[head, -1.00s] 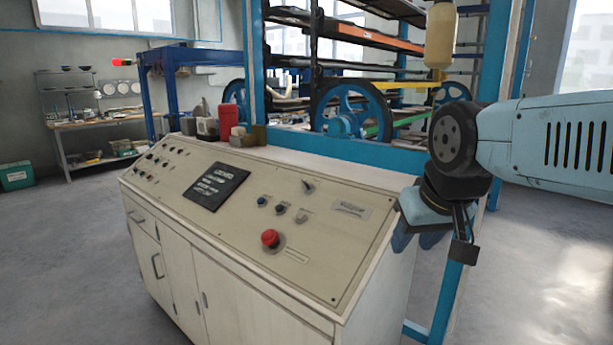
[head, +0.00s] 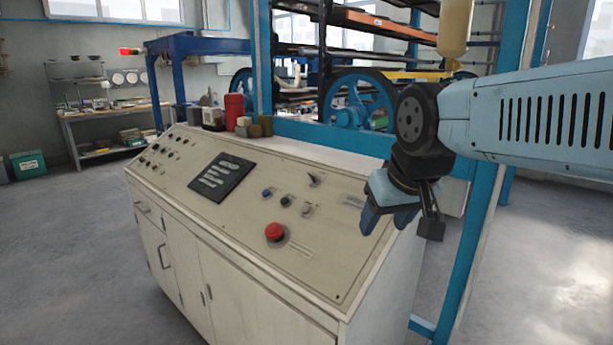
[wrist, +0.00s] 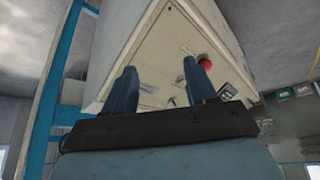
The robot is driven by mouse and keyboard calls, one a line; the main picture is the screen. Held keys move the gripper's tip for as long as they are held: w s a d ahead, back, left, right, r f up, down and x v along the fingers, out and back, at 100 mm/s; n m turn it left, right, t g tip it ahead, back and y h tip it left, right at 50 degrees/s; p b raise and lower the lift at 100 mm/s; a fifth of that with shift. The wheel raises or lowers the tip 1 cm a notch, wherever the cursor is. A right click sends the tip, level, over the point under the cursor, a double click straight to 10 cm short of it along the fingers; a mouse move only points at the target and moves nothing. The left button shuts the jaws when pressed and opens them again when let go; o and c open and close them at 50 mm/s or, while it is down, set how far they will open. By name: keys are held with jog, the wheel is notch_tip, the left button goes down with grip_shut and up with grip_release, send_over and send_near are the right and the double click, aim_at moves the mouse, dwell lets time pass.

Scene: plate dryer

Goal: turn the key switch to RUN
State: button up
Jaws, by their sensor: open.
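The sloped beige control panel (head: 240,225) fills the middle of the head view. A small switch with a dark handle (head: 313,180) sits near its upper right and looks like the key switch; its position marks are too small to read. It seems to show in the wrist view (wrist: 172,101) too, between the fingers and near the gripper's dark base. My gripper (head: 386,220) is open and empty, above the panel's right end, right of the switch and apart from it. Its two blue fingers also show in the wrist view (wrist: 160,68).
A red mushroom button (head: 274,231) sits below a row of small knobs (head: 287,200). A dark display plate (head: 221,177) lies left of them. A red container (head: 234,107) and small blocks stand on the ledge behind. A blue frame post (head: 470,240) rises at right.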

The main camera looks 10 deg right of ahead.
jog(key=shift+o, duration=0.5)
jog(key=w+r+n+g+h, duration=0.1)
jog(key=w+r+n, duration=0.1)
jog(key=w, duration=0.4)
jog(key=w+r+n+h, duration=0.1)
jog(key=w+r+n, duration=0.1)
jog(key=w, duration=0.4)
jog(key=shift+w+a+n+g, duration=0.2)
jog(key=shift+n+g, duration=0.2)
jog(key=shift+n, duration=0.4)
jog(key=w+a+n+h, duration=0.15)
jog(key=w+n, duration=0.25)
jog(key=w, duration=0.7)
jog(key=n+h, duration=0.5)
jog(key=n, duration=0.4)
send_near(311, 174)
jog(key=x, duration=1)
jog(key=shift+w+d+f, duration=0.15)
jog(key=shift+w+f, duration=0.05)
